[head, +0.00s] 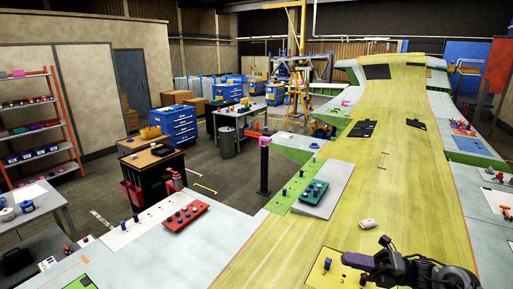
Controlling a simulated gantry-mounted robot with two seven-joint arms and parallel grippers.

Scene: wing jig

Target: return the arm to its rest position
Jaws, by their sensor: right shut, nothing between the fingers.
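My right gripper (356,262) is in the lower right of the head view, over the near part of the yellow wing panel (300,240). Its dark arm comes in from the bottom right and the fingers point left. It is shut and holds nothing. A yellow plate (325,272) with small dark knobs lies just left of and below it. The view does not show clearly how high the gripper is above the panel. My left gripper is not in view.
A small white object (368,224) lies on the panel beyond the gripper. A teal block (314,191) with knobs and a red block (185,216) with knobs stand to the left. Dark panels (362,128) lie farther up the wing. The middle of the wing is mostly clear.

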